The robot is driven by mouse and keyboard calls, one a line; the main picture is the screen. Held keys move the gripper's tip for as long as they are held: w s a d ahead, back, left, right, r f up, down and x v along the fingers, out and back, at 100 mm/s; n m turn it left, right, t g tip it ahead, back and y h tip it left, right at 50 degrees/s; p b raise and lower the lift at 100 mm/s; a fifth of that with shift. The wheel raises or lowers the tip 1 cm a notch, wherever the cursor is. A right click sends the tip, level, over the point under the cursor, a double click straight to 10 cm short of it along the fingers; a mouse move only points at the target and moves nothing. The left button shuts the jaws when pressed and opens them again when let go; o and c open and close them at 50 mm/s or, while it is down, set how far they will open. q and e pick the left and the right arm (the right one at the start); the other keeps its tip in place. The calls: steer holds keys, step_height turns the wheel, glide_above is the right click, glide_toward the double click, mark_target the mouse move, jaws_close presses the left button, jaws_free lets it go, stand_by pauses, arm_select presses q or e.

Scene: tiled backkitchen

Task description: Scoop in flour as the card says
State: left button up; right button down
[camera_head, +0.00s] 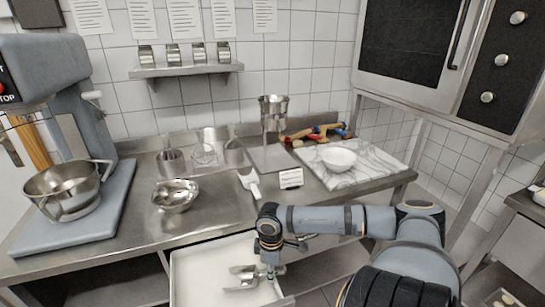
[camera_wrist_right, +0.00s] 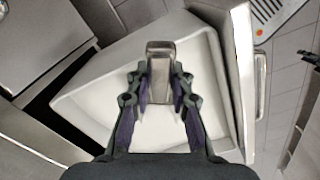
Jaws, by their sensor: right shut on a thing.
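My right gripper (camera_head: 270,266) points down over the open white bin (camera_head: 178,268) at the bottom of the head view. It is shut on a metal scoop (camera_head: 243,274), whose upper part (camera_wrist_right: 160,62) shows between the fingers in the right wrist view. The bin's inside (camera_wrist_right: 110,85) is pale white; I cannot tell flour from bin wall, nor whether the scoop touches anything. A small white card (camera_head: 291,178) stands on the counter, its writing too small to read. A steel bowl (camera_head: 175,196) sits on the counter behind the bin. My left gripper is not seen.
A grey mixer (camera_head: 95,110) with a steel bowl (camera_head: 62,188) stands left. A white scraper-like tool (camera_head: 249,184) lies near the card. A white bowl (camera_head: 338,158) sits on a marble slab (camera_head: 380,165) at right. The counter's front edge (camera_head: 120,248) runs behind the bin.

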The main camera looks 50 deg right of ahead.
mark_target(256, 277)
steer(key=shift+f+b, duration=0.3)
stand_by(0.5)
steer(key=shift+w+a+b, duration=0.1)
steer(key=shift+w+b, duration=0.1)
steer(key=shift+b, duration=0.25)
steer(key=shift+w+a+b, duration=0.15)
steer(key=shift+w+b, duration=0.1)
steer(key=shift+b, duration=0.35)
steer(key=shift+w+r, duration=0.1)
steer(key=shift+r, duration=0.05)
steer(key=shift+w+a+f+b, duration=0.2)
steer(key=shift+w+a+b, duration=0.2)
steer(key=shift+b, duration=1.4)
